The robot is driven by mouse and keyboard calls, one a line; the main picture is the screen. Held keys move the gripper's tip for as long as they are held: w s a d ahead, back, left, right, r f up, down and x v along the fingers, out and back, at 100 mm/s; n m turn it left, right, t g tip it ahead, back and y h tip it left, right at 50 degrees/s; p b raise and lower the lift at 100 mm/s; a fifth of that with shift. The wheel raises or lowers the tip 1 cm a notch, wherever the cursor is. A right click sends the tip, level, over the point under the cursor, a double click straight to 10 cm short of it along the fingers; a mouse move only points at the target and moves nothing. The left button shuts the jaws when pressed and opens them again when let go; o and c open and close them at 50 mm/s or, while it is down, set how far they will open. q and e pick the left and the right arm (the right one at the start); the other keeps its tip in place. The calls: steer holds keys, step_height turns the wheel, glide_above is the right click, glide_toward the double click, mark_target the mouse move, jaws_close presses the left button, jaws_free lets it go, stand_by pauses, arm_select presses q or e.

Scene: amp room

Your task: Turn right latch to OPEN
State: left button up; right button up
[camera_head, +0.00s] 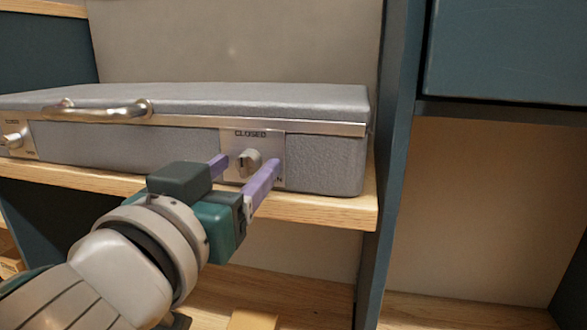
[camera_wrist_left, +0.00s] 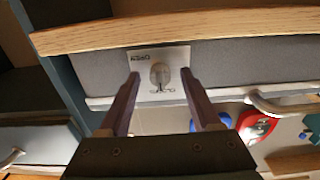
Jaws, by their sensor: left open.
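A grey case (camera_head: 325,165) lies on a wooden shelf. Its right latch is a round metal knob (camera_head: 249,161) on a silver plate (camera_head: 232,145). CLOSED is printed above the knob; a letter N shows at the plate's lower right. The knob's ridge looks roughly upright. My left gripper (camera_head: 248,164) is open, its two purple fingers on either side of the knob, apart from it as far as I can tell. The wrist view, upside down, shows the knob (camera_wrist_left: 160,75) between the fingertips (camera_wrist_left: 161,72). My right gripper is not in view.
The left latch (camera_head: 14,140) and the case's metal handle (camera_head: 100,109) are to the left. The wooden shelf edge (camera_head: 335,208) runs just below the case. A dark blue upright panel (camera_head: 395,170) stands to its right. Red (camera_wrist_left: 262,124) and blue objects show in the wrist view.

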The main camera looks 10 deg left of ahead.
arm_select(q)
jaws_close()
stand_by(0.3)
stand_by(0.4)
steer(key=m+p, duration=0.1)
steer(key=m, duration=0.3)
steer(key=shift+r+p, duration=0.1)
steer(key=shift+p, duration=0.3)
steer(key=m+p, duration=0.1)
steer(key=m, duration=0.3)
steer(key=m+p, duration=0.1)
steer(key=m, duration=0.8)
steer(key=shift+m, duration=0.4)
